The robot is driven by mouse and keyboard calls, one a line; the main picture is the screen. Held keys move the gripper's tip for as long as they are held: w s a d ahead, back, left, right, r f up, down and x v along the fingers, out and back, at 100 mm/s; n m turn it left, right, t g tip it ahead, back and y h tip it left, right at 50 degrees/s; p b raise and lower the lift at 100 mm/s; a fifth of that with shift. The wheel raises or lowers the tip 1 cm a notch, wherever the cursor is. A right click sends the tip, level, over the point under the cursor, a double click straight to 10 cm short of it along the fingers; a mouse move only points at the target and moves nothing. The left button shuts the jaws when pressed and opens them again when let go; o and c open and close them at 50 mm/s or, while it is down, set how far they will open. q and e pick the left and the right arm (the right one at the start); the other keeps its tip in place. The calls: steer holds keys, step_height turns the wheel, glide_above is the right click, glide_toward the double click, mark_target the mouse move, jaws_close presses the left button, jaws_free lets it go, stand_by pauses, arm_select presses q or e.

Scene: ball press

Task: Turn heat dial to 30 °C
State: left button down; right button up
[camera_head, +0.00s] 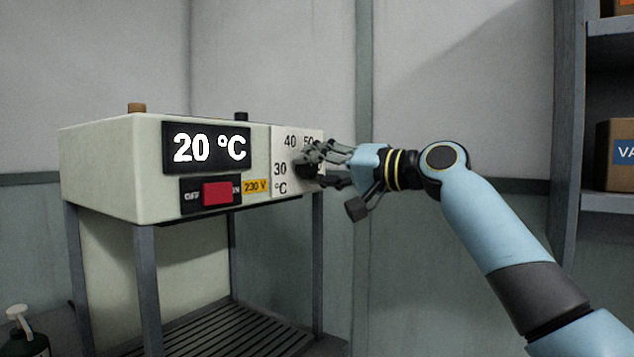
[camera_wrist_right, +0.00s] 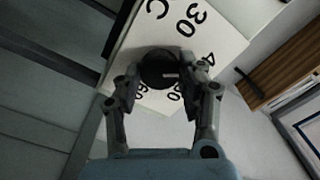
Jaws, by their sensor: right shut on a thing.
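The heat dial (camera_wrist_right: 158,70) is a round black knob on a white scale plate (camera_head: 282,150) at the right of the cream control box (camera_head: 105,165). The plate carries 30, 40, 50 and °C marks. The display (camera_head: 207,148) reads 20 °C. My right gripper (camera_head: 308,162) is at the dial and partly covers it in the head view. In the right wrist view its two fingers (camera_wrist_right: 161,85) are closed on either side of the knob. A light mark shows on the knob, but its exact setting is hard to read. My left gripper is not in view.
A red switch (camera_head: 217,193) and a yellow 230 V label (camera_head: 256,186) are on the box front. The box stands on grey legs over a slatted shelf (camera_head: 215,335). A pump bottle (camera_head: 25,335) is at lower left, and shelving (camera_head: 570,130) with boxes is at right.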

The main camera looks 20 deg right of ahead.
steer(key=n+b, duration=0.1)
steer(key=n, duration=0.1)
steer(key=n+b, duration=0.2)
steer(key=n, duration=0.1)
steer(key=shift+f+n+b, duration=0.3)
steer(key=shift+b, duration=0.1)
steer(key=n+b, duration=0.2)
steer(key=n, duration=0.2)
steer(key=shift+a+r+n+b, duration=0.1)
steer(key=shift+n+b, duration=0.3)
steer(key=o, duration=1.1)
steer(key=shift+r, duration=0.1)
steer(key=shift+o, duration=0.2)
step_height(320, 180, up, 10)
